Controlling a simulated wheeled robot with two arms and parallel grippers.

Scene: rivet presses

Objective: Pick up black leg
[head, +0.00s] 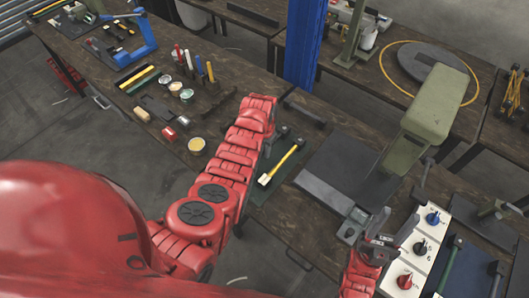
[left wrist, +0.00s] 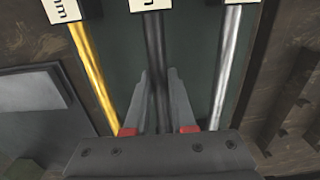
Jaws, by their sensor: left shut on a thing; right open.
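In the left wrist view, the black leg (left wrist: 153,45) lies lengthwise on a dark green mat with a white lettered block at its far end. My left gripper (left wrist: 158,75) is shut on the black leg, one finger on each side of it. A yellow leg (left wrist: 92,75) lies to its left and a silver leg (left wrist: 228,65) to its right, both with white end blocks. In the head view, the yellow leg (head: 282,166) shows on the mat; my left arm hides most of the gripper and the black leg. My right gripper (head: 396,222) is open at lower right, apart from the legs.
A white control panel (head: 405,282) with knobs and a green press (head: 430,110) stand further right. Cans and tools crowd the bench at left. A blue post (head: 303,40) rises behind.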

